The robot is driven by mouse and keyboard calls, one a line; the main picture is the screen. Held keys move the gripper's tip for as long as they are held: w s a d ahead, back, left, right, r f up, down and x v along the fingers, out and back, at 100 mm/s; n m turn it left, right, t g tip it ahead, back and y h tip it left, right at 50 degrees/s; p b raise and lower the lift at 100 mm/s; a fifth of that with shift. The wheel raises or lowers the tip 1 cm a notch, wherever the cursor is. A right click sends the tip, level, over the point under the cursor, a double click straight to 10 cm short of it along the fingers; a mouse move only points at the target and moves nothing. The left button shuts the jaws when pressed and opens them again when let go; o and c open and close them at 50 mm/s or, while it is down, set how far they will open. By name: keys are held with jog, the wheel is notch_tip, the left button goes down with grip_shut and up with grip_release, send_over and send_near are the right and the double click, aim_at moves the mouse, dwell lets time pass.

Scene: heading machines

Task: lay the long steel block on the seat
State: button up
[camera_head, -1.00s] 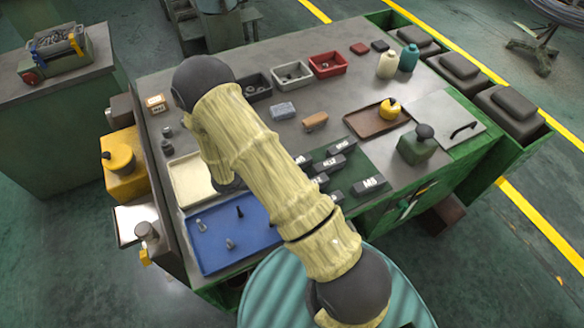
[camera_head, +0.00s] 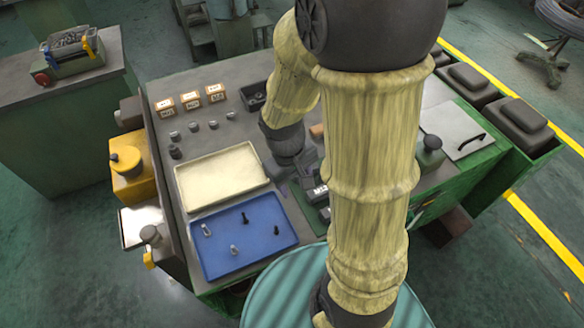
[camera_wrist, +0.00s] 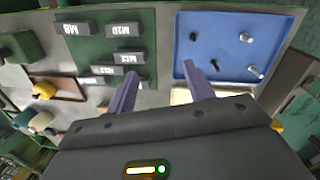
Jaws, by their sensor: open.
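Several dark steel blocks with white size labels lie on a green mat (camera_wrist: 92,50). The wrist view shows blocks marked M8 (camera_wrist: 77,29), M10 (camera_wrist: 125,30) and M12 (camera_wrist: 125,58), with smaller-looking labelled ones below them. I cannot tell which is the long steel block. My gripper (camera_wrist: 161,76) is open and empty, with its left finger beside the lower blocks and its right finger near the blue tray. In the head view my arm hides most of the mat; one labelled block (camera_head: 316,194) shows. I cannot pick out the seat.
A blue tray (camera_head: 262,262) holds several small bolts. A cream tray (camera_head: 220,177) lies behind it. Small labelled boxes (camera_head: 190,99) and short metal pieces stand at the back left. A green bottle-like object (camera_head: 431,158) stands at the right.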

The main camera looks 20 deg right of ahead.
jog(key=r+m+t, duration=0.1)
jog(key=r+m+t+y, duration=0.1)
jog(key=r+m, duration=0.1)
jog(key=r, duration=0.1)
jog(key=shift+w+a+r+t, duration=0.1)
jog(key=shift+w+a+t, duration=0.2)
jog(key=shift+a+t, duration=0.1)
jog(key=b+x, duration=0.2)
jog(key=shift+s+f+b, duration=0.25)
jog(key=shift+f+b, duration=0.1)
jog(key=shift+f, duration=0.05)
